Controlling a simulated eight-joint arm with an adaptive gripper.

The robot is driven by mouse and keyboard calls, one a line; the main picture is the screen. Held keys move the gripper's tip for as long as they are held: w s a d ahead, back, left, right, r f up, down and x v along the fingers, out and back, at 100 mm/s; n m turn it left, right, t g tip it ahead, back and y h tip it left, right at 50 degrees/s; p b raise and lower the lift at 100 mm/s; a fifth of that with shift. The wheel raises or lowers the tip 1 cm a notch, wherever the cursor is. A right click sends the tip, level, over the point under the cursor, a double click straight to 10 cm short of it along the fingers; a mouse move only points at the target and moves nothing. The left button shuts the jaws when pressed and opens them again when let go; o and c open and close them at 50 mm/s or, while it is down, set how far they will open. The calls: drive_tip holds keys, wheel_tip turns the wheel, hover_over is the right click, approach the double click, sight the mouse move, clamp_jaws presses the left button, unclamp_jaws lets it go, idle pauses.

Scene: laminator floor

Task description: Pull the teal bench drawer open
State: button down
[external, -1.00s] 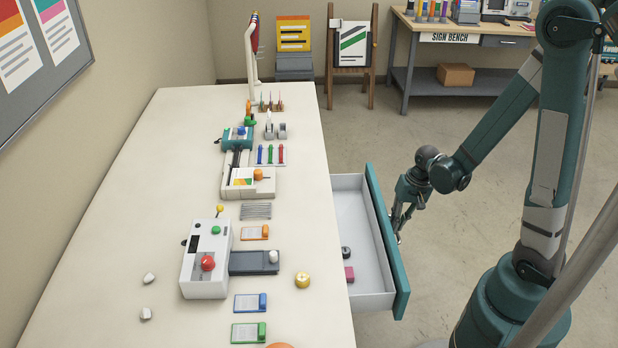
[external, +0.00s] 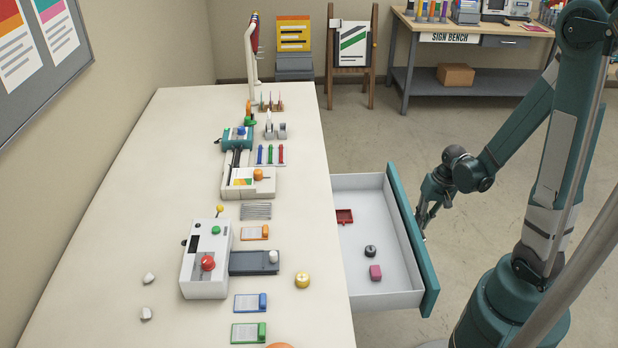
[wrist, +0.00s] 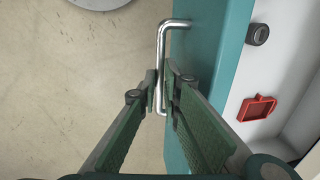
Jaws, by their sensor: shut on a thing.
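The teal-fronted drawer (external: 413,235) stands well out from the right side of the white bench, its pale inside showing. In the wrist view the teal front (wrist: 212,50) runs down beside a silver bar handle (wrist: 164,52). My gripper (external: 424,228) is at the outer face of the drawer front. In the wrist view my gripper (wrist: 164,98) is shut on the handle, one finger on each side of the bar. Inside the drawer lie a red tray (external: 344,216), a dark round item (external: 370,251) and a pink block (external: 375,272).
The white bench top (external: 130,220) holds a white machine with a red button (external: 207,265), several coloured pads and a yellow round item (external: 302,280). The floor right of the drawer is open up to my base. A sign bench (external: 470,75) stands at the back.

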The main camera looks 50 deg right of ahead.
drive_tip(key=c, duration=2.5)
unclamp_jaws()
drive_tip(key=shift+r, duration=0.2)
drive_tip(key=shift+s+d+r, duration=0.25)
drive_tip(key=shift+r, duration=1.65)
drive_tip(key=shift+s+d+r, duration=0.25)
drive_tip(key=shift+d+r, duration=0.05)
drive_tip(key=shift+r, duration=1.6)
drive_tip(key=shift+s+d+r, duration=0.25)
drive_tip(key=shift+r, duration=1.65)
drive_tip(key=shift+a+r, duration=0.1)
drive_tip(key=w+a+r+n+t, duration=0.1)
drive_tip(key=a+r+n+t, duration=0.1)
drive_tip(key=a+r, duration=0.3)
drive_tip(key=a+r+n+t+h+p, duration=0.1)
drive_tip(key=a+r+n, duration=0.3)
drive_tip(key=a+r, duration=0.1)
drive_tip(key=w+a+r+n+t, duration=0.1)
drive_tip(key=a+r+n+t, duration=0.1)
drive_tip(key=a+r, duration=0.4)
drive_tip(key=shift+w+r+n+t+h+p, duration=0.3)
drive_tip(key=shift+w+r+n, duration=0.1)
drive_tip(key=shift+r, duration=0.25)
